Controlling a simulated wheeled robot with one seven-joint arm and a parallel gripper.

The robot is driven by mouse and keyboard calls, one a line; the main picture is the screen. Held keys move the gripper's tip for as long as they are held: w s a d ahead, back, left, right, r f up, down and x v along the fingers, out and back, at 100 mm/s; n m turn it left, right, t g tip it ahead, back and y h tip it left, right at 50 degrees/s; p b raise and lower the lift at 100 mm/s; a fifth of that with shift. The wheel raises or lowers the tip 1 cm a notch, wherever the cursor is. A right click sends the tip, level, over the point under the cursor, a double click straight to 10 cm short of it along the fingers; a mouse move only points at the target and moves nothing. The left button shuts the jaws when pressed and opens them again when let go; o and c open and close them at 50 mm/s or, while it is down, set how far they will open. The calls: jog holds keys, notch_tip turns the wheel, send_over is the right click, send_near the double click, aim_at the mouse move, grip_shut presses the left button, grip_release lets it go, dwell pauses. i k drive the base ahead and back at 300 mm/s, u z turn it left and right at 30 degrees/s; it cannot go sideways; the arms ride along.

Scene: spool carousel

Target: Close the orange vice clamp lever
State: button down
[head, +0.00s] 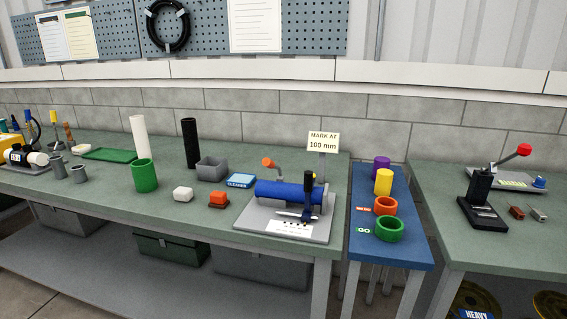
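The orange lever (269,163) of the vice clamp shows in the head view as a rounded orange knob. It sticks up and to the left behind a blue cylinder (275,191). Its lower end is hidden by the cylinder, and I cannot tell how far it is turned. The cylinder lies across a grey base plate (253,226) near the front right of the green bench. A black upright handle (309,188) stands at the cylinder's right end. My gripper is not in view.
A sign reading "MARK AT 100 mm" (323,142) stands behind the vice. A red-knobbed lever (524,150) stands on the right bench.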

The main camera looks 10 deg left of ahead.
aim_at(268, 163)
jog(key=z, duration=0.25)
jog(key=k, duration=0.1)
jog(key=u, duration=0.5)
jog(key=i, duration=1.05)
jog(key=z, duration=0.25)
